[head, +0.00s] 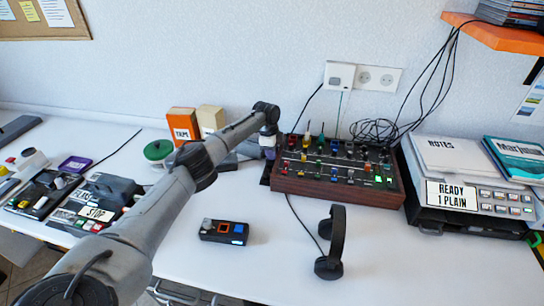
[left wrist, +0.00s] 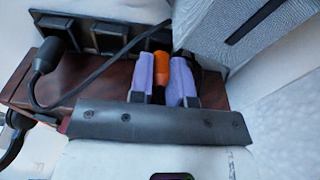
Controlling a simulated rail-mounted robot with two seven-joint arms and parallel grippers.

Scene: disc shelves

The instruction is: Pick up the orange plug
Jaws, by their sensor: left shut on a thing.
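The orange plug (left wrist: 161,64) shows in the left wrist view between the two purple fingers of my left gripper (left wrist: 164,80), which is shut on it. It is close to the dark wooden side of the mixer box (left wrist: 112,84); I cannot tell whether it is seated in a socket or free. In the head view my left gripper (head: 269,149) points down at the left end of the mixer (head: 338,186), and the plug is hidden there. My right gripper is not in view.
A black cable crosses the wrist view beside the fingers. Headphones (head: 333,243) and a small control box (head: 223,232) lie in front of the mixer. An orange box (head: 183,124) stands left of the gripper and a machine (head: 463,206) stands right. The front table is mostly clear.

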